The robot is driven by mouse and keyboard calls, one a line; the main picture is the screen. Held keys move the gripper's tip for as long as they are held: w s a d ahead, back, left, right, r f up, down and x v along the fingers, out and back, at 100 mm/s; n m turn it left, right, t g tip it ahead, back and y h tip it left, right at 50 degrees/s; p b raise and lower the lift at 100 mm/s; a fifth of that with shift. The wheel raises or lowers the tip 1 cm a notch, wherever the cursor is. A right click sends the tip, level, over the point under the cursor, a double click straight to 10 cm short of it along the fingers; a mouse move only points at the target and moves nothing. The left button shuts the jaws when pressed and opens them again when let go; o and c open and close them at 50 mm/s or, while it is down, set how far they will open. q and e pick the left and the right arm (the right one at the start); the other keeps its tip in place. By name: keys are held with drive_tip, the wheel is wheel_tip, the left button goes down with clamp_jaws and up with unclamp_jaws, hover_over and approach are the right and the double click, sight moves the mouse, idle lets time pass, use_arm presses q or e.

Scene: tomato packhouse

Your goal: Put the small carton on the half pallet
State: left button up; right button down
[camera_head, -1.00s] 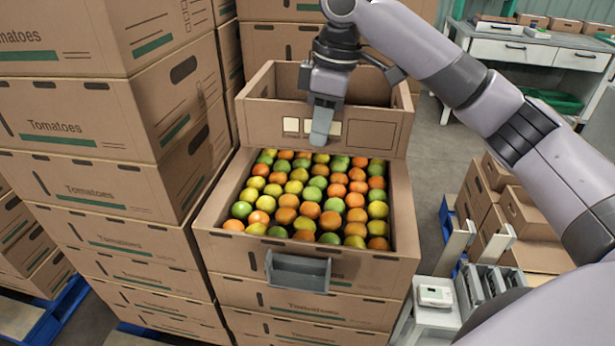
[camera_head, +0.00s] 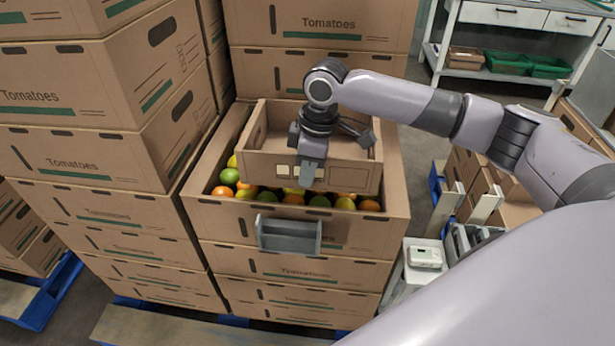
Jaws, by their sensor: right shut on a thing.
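My right gripper (camera_head: 308,175) is shut on the front wall of an open-topped brown carton (camera_head: 345,172). The carton looks empty where its inside shows, and has pale square patches on its front. It is upright over the fruit-filled top box of the middle stack; I cannot tell if it touches the fruit. Blue pallet edges show beneath the stacks, one at the lower left (camera_head: 45,300) and a wooden-topped one (camera_head: 160,325) at the bottom. I cannot tell which is the half pallet. My left gripper is not in view.
Tall carton stacks stand at left (camera_head: 75,165) and behind (camera_head: 320,60). A white device (camera_head: 425,257) and more cartons are at right. A bench (camera_head: 500,18) stands behind.

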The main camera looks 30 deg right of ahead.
drive_tip(key=shift+f, duration=0.85)
drive_tip(key=shift+f, duration=0.1)
drive_tip(key=c, duration=1.2)
unclamp_jaws()
